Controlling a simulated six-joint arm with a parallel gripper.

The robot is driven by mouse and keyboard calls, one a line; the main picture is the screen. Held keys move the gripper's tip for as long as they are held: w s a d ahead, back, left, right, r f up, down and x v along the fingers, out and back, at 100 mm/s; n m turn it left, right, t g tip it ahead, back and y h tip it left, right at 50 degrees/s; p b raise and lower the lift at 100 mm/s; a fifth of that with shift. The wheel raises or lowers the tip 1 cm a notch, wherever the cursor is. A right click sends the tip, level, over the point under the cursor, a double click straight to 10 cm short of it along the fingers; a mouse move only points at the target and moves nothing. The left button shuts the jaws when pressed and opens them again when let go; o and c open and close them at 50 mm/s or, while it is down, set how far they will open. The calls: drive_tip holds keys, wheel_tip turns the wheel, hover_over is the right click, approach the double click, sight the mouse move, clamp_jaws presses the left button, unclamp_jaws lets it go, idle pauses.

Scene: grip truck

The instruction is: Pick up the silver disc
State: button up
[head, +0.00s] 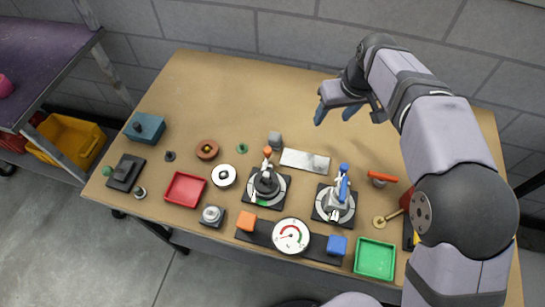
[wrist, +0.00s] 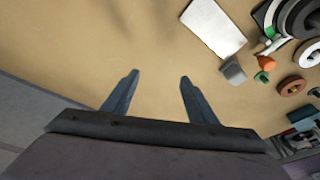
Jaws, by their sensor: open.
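A brown ring (head: 207,150), a green ring (head: 242,148) and a red tray (head: 185,189) lie around the disc. Two lever fixtures (head: 266,187) (head: 336,203), a grey block (head: 276,140) and a metal plate (head: 303,160) stand nearer my gripper. The back left of the table is clear.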

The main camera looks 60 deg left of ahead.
drive_tip(key=s+a+r+n+h+p, duration=0.1)
drive_tip(key=s+a+n+p, duration=0.1)
drive_tip(key=s, duration=0.7)
drive_tip(key=s+a+r+n+h+p, duration=0.1)
drive_tip(key=s+a+p, duration=0.1)
drive_tip(key=s, duration=0.8)
drive_tip(key=n+h+p, duration=0.1)
drive_tip(key=n+p, duration=0.1)
drive_tip(key=p, duration=0.1)
hover_over(224, 175)
drive_tip(key=shift+w+a+f+g, duration=0.1)
drive_tip(key=shift+a+f+g, duration=0.1)
drive_tip(key=shift+f, duration=0.3)
drive_tip(key=shift+a+f+g, duration=0.1)
drive_tip(key=shift+a+f, duration=0.1)
drive_tip(key=shift+f, duration=0.3)
drive_tip(key=shift+d+f+p, duration=0.25)
drive_tip(key=shift+f+p, duration=0.25)
drive_tip(key=shift+f, duration=0.45)
drive_tip(key=shift+d+f+p, duration=0.2)
drive_tip(key=shift+f+p, duration=0.25)
drive_tip(key=shift+f, duration=1.15)
drive_tip(key=c, duration=0.9)
